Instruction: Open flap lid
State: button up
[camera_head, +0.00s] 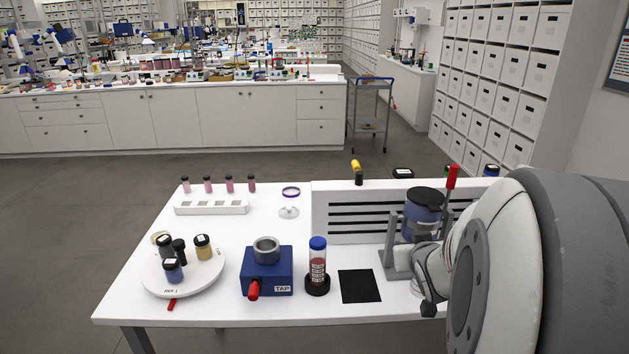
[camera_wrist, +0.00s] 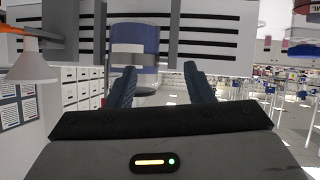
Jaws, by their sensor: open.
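A blue canister (camera_head: 424,224) with a dark lid (camera_head: 426,197) sits in a grey stand (camera_head: 391,250) at the right of the table, in front of the slatted panel. The lid looks closed in the head view. The blue canister (camera_wrist: 134,42) also shows in the wrist view, beyond my fingers and left of centre. My gripper (camera_wrist: 160,70) is open and empty, with its two dark fingers spread; I see no contact with the canister. In the head view my own arm covers the right of the table and hides much of the gripper.
A red-handled lever (camera_head: 451,178) stands beside the canister. A blue TAP box (camera_head: 267,280), a blue-capped tube (camera_head: 317,262), a black mat (camera_head: 360,286) and a round white tray (camera_head: 212,278) with several jars are to the left. The slatted panel (camera_head: 345,235) stands behind.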

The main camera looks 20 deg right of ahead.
aim_at(436, 211)
jog(key=s+d+r+t+y+p, duration=0.1)
jog(key=s+d+r+t, duration=0.1)
jog(key=d+r+t, duration=0.35)
jog(key=shift+t, duration=0.25)
jog(key=w+d, duration=0.1)
jog(key=w, duration=0.1)
jog(key=w+d+f+p, duration=0.1)
jog(key=w, duration=0.1)
jog(key=w+d+p, duration=0.1)
jog(key=w, duration=0.2)
jog(key=shift+w+d+f, duration=0.1)
jog(key=shift+d+f, duration=0.05)
jog(key=shift+f, duration=0.1)
jog(key=shift+c, duration=0.6)
grip_shut()
